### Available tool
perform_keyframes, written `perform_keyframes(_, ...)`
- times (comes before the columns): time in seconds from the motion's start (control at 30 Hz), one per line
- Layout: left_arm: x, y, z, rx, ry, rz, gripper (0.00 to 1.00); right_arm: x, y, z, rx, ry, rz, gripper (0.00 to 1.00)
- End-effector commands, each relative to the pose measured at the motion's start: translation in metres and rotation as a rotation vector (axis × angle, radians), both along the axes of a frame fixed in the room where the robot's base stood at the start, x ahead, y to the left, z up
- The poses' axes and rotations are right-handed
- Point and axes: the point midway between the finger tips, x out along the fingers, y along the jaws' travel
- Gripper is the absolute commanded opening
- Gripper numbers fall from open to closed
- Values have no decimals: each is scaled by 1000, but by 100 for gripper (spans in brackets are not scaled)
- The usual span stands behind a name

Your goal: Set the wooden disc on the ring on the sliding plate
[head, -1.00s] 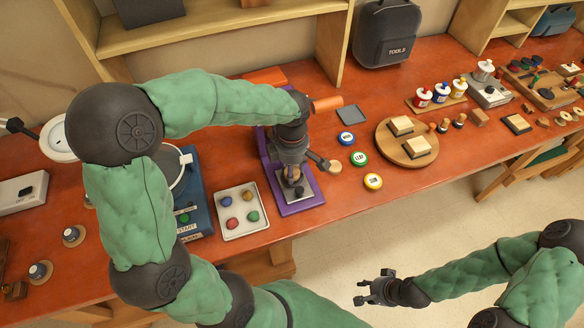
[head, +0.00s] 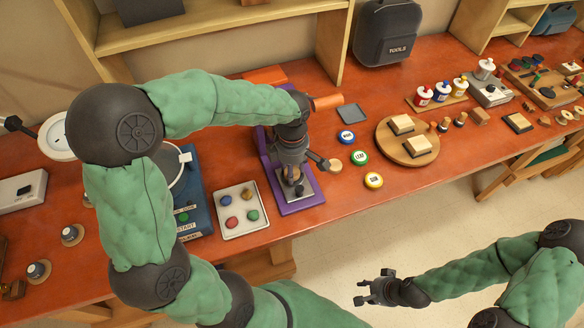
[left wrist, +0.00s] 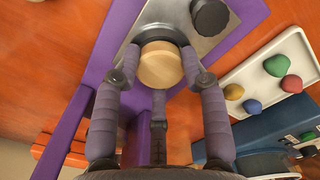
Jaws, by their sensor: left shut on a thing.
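The wooden disc (left wrist: 161,65) is pale and round, held between the fingers of my left gripper (left wrist: 160,82) in the left wrist view. My left gripper (head: 292,177) is over the purple-framed device (head: 302,207) in the head view. The dark ring (left wrist: 158,33) shows just beyond the disc, partly covered by it, on the grey metal sliding plate (left wrist: 182,14). I cannot tell whether the disc touches the ring. A black knob (left wrist: 211,18) stands on the plate. My right gripper (head: 370,289) is open and empty, out in front of the table.
A white tray (head: 243,229) with several coloured pieces stands left of the device. A small wooden round (head: 335,165) lies close on its right. Coloured round labelled pieces (head: 359,157) and a round wooden board (head: 385,150) with blocks are farther right. Shelf wood (head: 333,45) rises behind.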

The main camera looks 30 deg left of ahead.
Motion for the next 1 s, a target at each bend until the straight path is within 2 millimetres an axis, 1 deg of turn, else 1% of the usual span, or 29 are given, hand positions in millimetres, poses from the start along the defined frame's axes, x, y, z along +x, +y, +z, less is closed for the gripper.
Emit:
perform_keyframes(0.83,0,0,-1,0,0,0,25,0,0,-3,0,0,0,40)
perform_keyframes(0.87,0,0,-1,0,0,0,52,0,0,-3,0,0,0,40)
perform_keyframes(0.9,0,0,-1,0,0,0,63,0,0,-3,0,0,0,40)
perform_keyframes(0.93,0,0,-1,0,0,0,71,0,0,-3,0,0,0,40)
perform_keyframes(1.0,0,0,-2,0,0,0,71,0,0,-3,0,0,0,40)
